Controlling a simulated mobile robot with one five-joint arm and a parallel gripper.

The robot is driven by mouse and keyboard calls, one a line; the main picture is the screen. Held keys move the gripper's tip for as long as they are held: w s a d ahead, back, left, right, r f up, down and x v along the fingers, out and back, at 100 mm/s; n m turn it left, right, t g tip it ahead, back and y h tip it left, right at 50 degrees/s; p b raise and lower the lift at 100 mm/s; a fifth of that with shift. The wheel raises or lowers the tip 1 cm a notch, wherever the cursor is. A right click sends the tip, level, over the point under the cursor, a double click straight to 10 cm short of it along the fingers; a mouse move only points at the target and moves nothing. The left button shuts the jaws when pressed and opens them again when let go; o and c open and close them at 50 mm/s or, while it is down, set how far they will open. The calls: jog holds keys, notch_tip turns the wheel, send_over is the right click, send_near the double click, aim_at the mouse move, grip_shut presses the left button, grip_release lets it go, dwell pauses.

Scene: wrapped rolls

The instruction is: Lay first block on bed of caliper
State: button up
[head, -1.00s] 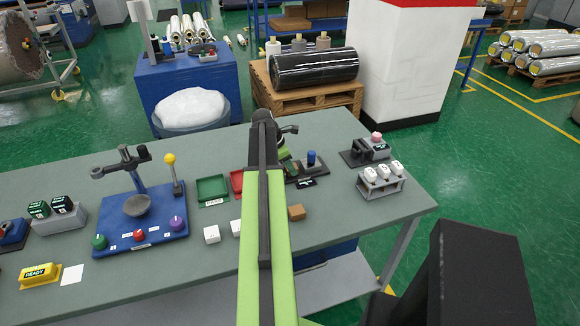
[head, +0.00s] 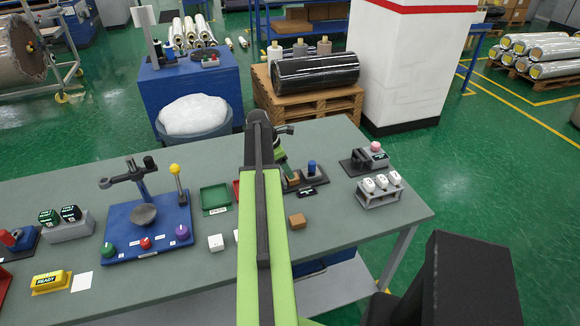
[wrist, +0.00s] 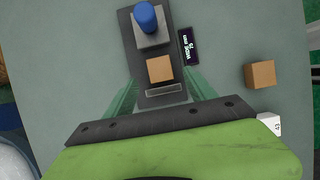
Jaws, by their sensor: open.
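The caliper (wrist: 151,18) is a dark base with a grey block and a blue knob (wrist: 146,16) at its far end; it also shows in the head view (head: 312,178) near the table's far edge. A brown block (wrist: 160,69) lies on its dark bed, between the grey block and a pale bar. A second brown block (wrist: 260,75) sits on the table to the right; it also shows in the head view (head: 297,221). My gripper (wrist: 161,77) is open, its green fingers apart on either side of the bed, not touching the block as far as I see.
White blocks (head: 216,242) stand left of my arm, one partly hidden. A green tray (head: 215,197) and a partly hidden red tray lie beyond them. A blue stand (head: 147,225) is at left, a rack of white items (head: 379,197) at right. The table's front right is bare.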

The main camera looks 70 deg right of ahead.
jog(key=p+v, duration=0.9)
jog(key=v, duration=0.3)
jog(key=shift+s+f, duration=0.1)
